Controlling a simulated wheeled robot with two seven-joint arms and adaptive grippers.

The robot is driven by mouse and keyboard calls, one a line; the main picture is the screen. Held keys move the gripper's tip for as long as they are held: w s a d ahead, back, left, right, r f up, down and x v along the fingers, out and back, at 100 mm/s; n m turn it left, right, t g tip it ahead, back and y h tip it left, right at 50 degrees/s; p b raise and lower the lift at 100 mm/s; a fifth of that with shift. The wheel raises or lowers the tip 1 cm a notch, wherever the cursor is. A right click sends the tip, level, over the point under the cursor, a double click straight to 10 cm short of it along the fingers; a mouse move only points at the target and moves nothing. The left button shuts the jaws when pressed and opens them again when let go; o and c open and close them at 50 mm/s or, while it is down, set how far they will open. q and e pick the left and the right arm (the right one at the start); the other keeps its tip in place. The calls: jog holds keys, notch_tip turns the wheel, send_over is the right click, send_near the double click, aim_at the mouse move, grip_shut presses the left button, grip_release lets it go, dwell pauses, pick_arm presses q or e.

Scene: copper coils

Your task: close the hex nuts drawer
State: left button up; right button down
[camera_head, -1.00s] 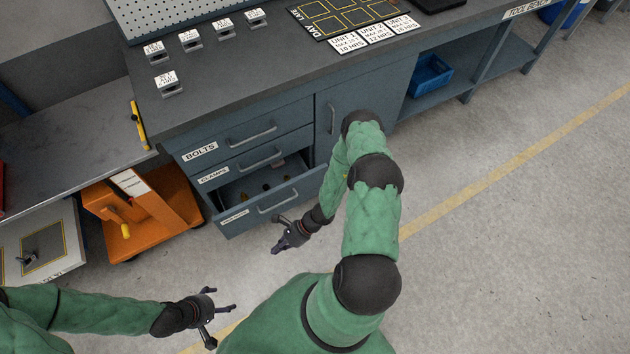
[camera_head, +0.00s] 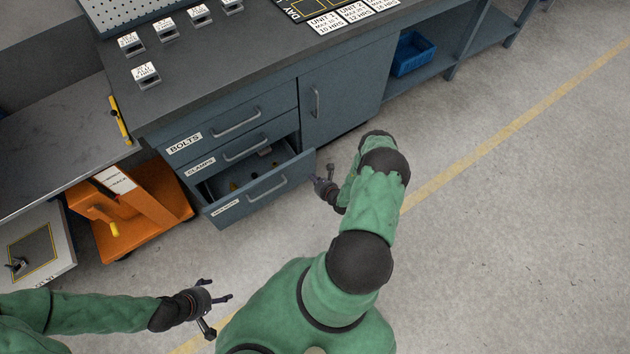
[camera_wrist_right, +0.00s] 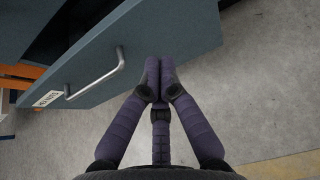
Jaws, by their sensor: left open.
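The hex nuts drawer (camera_head: 290,178) is the lowest one in the bench and stands pulled out, with small items inside. Its front panel, bar handle and small label also show in the right wrist view (camera_wrist_right: 150,45). My right gripper (camera_head: 324,184) is at the right end of the drawer front, on its outer side. In the right wrist view its fingertips (camera_wrist_right: 158,75) are together with nothing seen between them, over the panel's lower edge; I cannot tell if they touch it. My left gripper (camera_head: 224,311) is open and empty, low in the head view, away from the drawer.
The bolts drawer (camera_head: 215,133) and clamps drawer (camera_head: 268,135) above look shut. A cupboard door (camera_head: 345,95) is to their right. An orange cart (camera_head: 150,215) stands left of the open drawer. The floor to the right is clear.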

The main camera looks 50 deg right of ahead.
jog(key=b, duration=0.3)
send_near(298, 163)
jog(key=x, duration=0.5)
jog(key=shift+d+f, duration=0.15)
jog(key=shift+f, duration=0.35)
jog(key=shift+w+d+b, duration=0.1)
jog(key=shift+w+b, duration=0.25)
jog(key=shift+w, duration=0.1)
pick_arm(q)
notch_tip(298, 163, down, 4)
jog(key=shift+f, duration=0.15)
pick_arm(e)
jog(key=shift+r, duration=0.1)
